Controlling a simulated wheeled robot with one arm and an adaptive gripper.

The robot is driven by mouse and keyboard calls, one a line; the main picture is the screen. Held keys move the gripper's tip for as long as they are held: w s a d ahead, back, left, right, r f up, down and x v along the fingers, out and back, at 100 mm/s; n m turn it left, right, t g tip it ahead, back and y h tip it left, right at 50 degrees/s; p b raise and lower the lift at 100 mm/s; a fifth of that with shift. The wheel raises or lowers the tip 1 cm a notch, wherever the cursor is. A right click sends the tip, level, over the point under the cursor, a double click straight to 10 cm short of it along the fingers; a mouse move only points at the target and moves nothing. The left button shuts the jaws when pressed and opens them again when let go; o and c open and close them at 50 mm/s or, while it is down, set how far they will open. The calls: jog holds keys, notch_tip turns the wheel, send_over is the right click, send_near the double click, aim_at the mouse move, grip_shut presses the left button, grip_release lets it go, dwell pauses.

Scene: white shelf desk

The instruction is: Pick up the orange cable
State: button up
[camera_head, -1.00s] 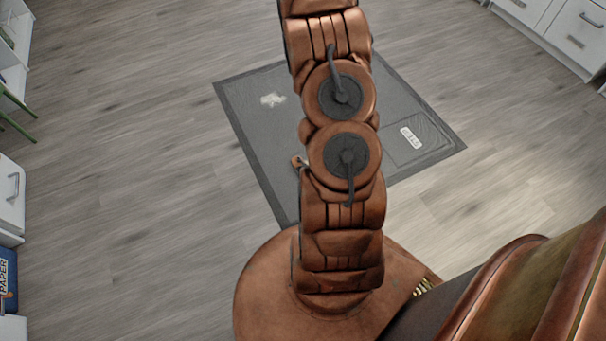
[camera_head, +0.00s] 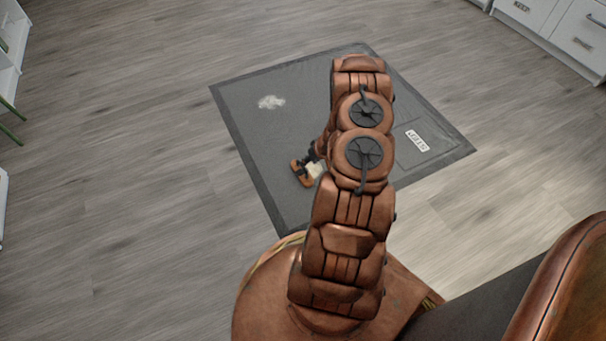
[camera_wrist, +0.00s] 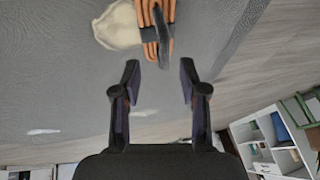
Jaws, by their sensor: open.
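The orange cable (camera_wrist: 150,32) is a bundle of orange strands with a dark grey band around it. It lies on the grey mat at the top of the wrist view, beyond my fingertips. In the head view the cable (camera_head: 301,174) shows left of my arm as a small orange and dark shape. My gripper (camera_wrist: 160,77) is open and empty, its two dark fingers spread apart below the cable in the wrist view. In the head view my arm hides most of the gripper.
A crumpled beige thing (camera_wrist: 118,27) lies right against the cable. The grey mat (camera_head: 262,130) has a pale patch (camera_head: 271,102) and a white label (camera_head: 417,141). White drawers (camera_head: 560,30) stand at the upper right of the head view.

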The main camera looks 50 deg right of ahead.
aim_at(302, 170)
jog(key=b+x, duration=0.1)
jog(key=x, duration=0.2)
jog(key=b+x, duration=0.2)
jog(key=x, duration=0.1)
jog(key=shift+w+a+f, duration=0.15)
jog(key=shift+w+a, duration=0.05)
jog(key=shift+w, duration=0.15)
jog(key=shift+c, duration=0.3)
grip_shut()
